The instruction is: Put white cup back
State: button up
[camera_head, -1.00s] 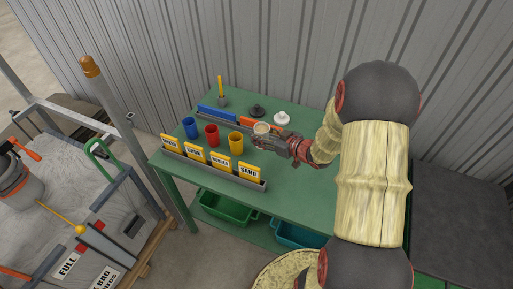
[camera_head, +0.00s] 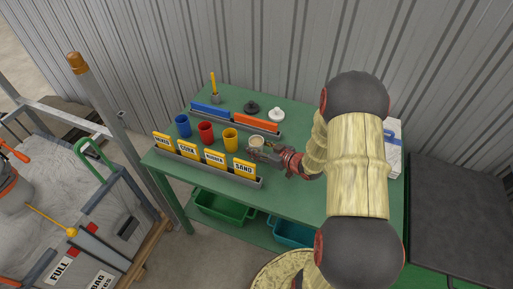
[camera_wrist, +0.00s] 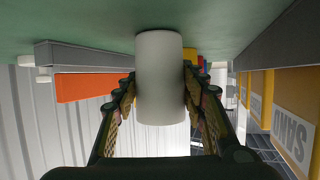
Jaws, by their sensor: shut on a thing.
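The white cup (camera_head: 256,141) is in my gripper (camera_head: 264,152), at the right end of the row of blue (camera_head: 183,126), red (camera_head: 206,132) and yellow (camera_head: 231,140) cups. In the upside-down wrist view the white cup (camera_wrist: 160,75) stands straight between both fingers, which press its sides. Its base end meets or nearly meets the green table top (camera_wrist: 90,22); I cannot tell if it touches. The SAND sign (camera_head: 244,169) is just in front of it in the head view.
A grey sign rail (camera_head: 205,163) runs along the table's front left. Behind the cups, a grey rail holds blue (camera_head: 210,110) and orange (camera_head: 256,122) blocks. Dark (camera_head: 251,106) and white (camera_head: 276,114) lidlike items lie behind. The table right of my gripper is partly hidden by my arm.

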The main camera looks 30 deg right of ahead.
jog(key=shift+f, duration=0.2)
jog(key=o, duration=1.3)
jog(key=shift+r, duration=0.1)
